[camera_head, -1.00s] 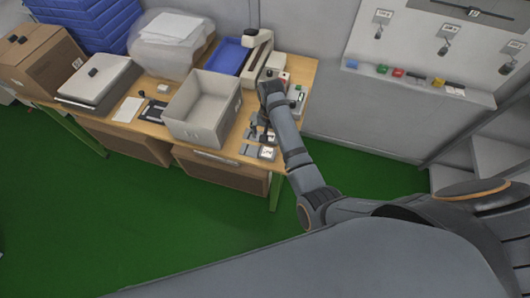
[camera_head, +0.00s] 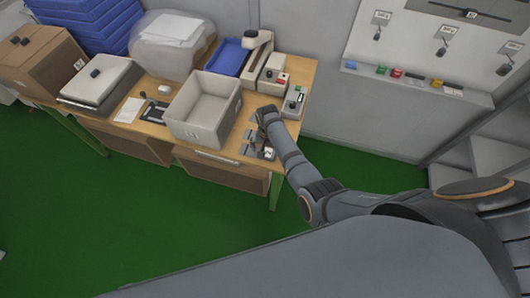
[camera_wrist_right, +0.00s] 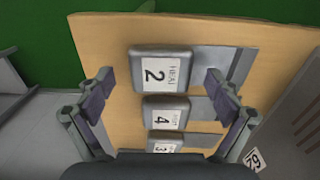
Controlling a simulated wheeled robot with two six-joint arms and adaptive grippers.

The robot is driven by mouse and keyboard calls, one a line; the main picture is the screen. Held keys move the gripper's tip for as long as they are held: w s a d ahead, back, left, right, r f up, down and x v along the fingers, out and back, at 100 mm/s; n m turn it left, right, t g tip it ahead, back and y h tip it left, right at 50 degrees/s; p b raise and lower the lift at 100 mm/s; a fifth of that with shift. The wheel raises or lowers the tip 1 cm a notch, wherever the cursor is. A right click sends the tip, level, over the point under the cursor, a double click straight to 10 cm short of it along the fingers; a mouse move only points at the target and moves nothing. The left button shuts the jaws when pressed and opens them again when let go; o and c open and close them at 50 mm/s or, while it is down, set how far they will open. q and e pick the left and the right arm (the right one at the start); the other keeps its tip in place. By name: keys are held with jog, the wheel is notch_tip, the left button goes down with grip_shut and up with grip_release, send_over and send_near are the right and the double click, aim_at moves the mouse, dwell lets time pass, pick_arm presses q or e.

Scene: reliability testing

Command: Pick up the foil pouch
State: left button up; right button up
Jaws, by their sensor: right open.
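No piece is clearly identifiable as a foil pouch. The likeliest are several grey pieces with white labels and flat grey parts beside them, in a row on the wooden table. In the head view my right gripper (camera_head: 259,143) is over the table's front right corner and partly hides these pieces. My left gripper is not in view.
A grey open bin (camera_head: 187,133) stands just left of my right gripper. Behind are a device (camera_head: 257,55), a blue tray (camera_head: 229,55) and a small box with buttons (camera_head: 293,103). A flat grey case (camera_head: 100,80) and a cardboard box (camera_head: 42,60) stand farther left.

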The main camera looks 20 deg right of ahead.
jog(key=shift+f, duration=0.3)
jog(key=c, duration=1.2)
jog(key=shift+r, duration=0.1)
